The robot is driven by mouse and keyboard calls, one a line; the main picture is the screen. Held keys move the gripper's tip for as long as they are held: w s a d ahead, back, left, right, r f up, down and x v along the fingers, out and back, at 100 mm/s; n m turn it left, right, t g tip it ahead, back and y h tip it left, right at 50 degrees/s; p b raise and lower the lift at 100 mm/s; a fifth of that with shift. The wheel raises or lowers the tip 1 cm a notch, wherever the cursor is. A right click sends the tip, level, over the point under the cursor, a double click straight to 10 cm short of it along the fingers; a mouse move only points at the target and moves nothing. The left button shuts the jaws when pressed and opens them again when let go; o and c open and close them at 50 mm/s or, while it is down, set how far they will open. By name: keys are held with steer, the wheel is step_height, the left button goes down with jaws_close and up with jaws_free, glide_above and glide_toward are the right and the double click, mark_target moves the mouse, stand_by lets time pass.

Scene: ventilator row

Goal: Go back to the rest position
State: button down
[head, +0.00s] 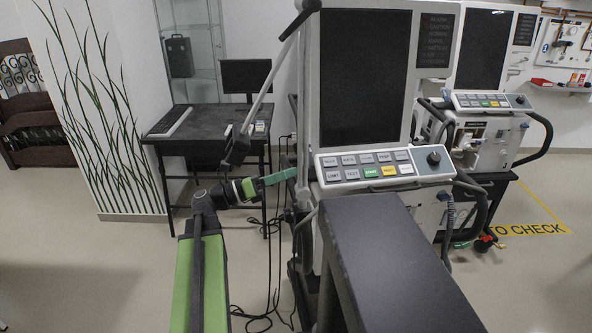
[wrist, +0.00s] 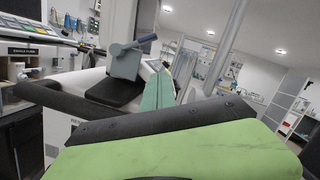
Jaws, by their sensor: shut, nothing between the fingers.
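My gripper (head: 290,174) has teal fingers, closed together and empty. In the head view it reaches right from the black wrist, its tips close to the left side of the near ventilator (head: 370,174). I cannot tell whether they touch it. My green and black arm rises at the lower left. In the wrist view the teal fingers (wrist: 158,92) show beyond a green and black part of my arm, which fills the lower part and hides much.
A dark padded surface (head: 395,265) fills the front middle. A desk (head: 190,133) with a monitor (head: 246,76) stands behind my arm. Cables (head: 272,270) hang to the floor. Floor at the left is clear.

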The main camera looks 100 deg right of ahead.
steer(key=v, duration=0.7)
steer(key=shift+b, duration=0.45)
steer(key=shift+r, duration=0.15)
